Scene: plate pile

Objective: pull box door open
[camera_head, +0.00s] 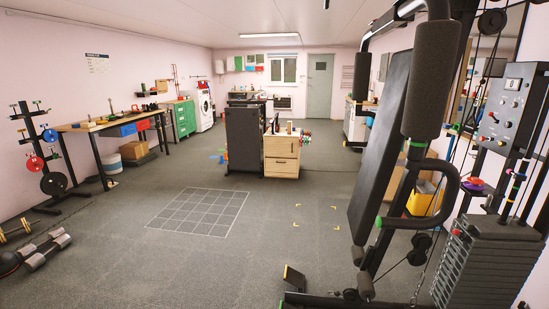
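A grey box (515,112) with a small display, knobs and buttons on its front is on the right, above the gym machine's weight stack. It is the most box-like thing with a panel, but I cannot tell whether it has a door. A light wooden cabinet (281,160) with drawer-like fronts stands in the middle of the room, and its fronts look closed. A dark upright cabinet or panel (243,140) stands beside it on the left. Neither of my grippers is in view.
A gym machine with a tall black pad (381,150) and a weight stack (484,262) fills the right side. Dumbbells (47,250) lie front left. The floor around the white grid (199,212) is clear.

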